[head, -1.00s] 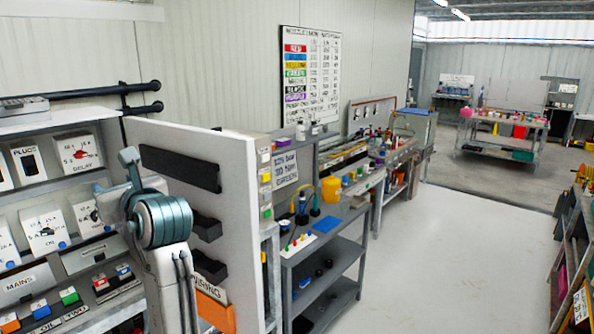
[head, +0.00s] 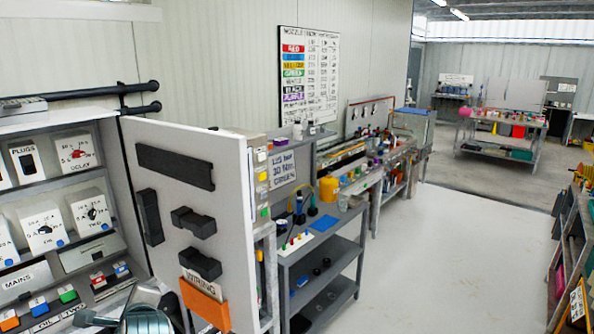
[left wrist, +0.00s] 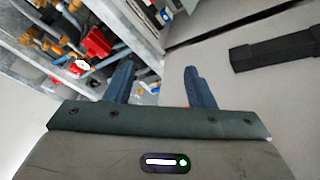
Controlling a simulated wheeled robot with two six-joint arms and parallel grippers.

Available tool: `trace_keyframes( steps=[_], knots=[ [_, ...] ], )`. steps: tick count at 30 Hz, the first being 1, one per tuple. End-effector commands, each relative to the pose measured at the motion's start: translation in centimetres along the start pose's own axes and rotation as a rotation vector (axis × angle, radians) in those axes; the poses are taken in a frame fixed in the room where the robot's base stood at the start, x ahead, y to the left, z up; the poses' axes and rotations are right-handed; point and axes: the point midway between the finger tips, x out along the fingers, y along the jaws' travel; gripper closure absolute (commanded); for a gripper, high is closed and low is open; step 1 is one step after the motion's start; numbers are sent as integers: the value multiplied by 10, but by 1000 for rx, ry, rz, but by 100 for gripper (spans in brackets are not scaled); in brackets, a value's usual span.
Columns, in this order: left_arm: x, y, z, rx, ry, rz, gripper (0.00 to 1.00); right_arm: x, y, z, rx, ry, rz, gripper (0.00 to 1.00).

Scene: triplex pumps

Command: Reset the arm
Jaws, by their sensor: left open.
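My left gripper (left wrist: 158,72) shows in the left wrist view with its two blue fingers apart and nothing between them. Past the fingers in that view are a pale panel with a black holder (left wrist: 275,50) at the right, and pipework with a red fitting (left wrist: 95,42) at the upper left. In the head view only part of my left arm shows at the bottom left edge, in front of the cabinet's lower shelf. My right arm and gripper are not in view.
An open control cabinet (head: 95,120) stands at the left. Its white door (head: 165,225) carries black holders and an orange wiring pocket (head: 205,303). A grey shelf cart (head: 325,255) stands behind the door. The pale floor (head: 450,250) is clear to the right, up to shelving at the right edge.

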Motion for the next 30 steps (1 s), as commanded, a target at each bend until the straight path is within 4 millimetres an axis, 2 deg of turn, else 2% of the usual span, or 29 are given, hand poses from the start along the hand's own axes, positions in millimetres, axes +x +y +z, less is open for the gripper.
trace_keyframes(
  steps=[1, 6, 12, 15, 21, 29, 30],
  knots=[
    [-1, 29, -11, -84, 41, 35, 51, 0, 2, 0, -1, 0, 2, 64],
    [-18, 114, -44, -436, 162, 185, 51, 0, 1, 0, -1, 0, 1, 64],
    [-58, 209, -71, -838, 221, 436, 51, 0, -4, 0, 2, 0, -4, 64],
    [-81, 246, -79, -1005, 213, 563, 51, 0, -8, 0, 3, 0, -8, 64],
    [-119, 296, -86, -1234, 158, 758, 51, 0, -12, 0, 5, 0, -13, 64],
    [-162, 339, -88, -1437, 52, 958, 51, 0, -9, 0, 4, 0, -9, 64],
    [-163, 346, -91, -1457, 37, 978, 51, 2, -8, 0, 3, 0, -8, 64]
  ],
)
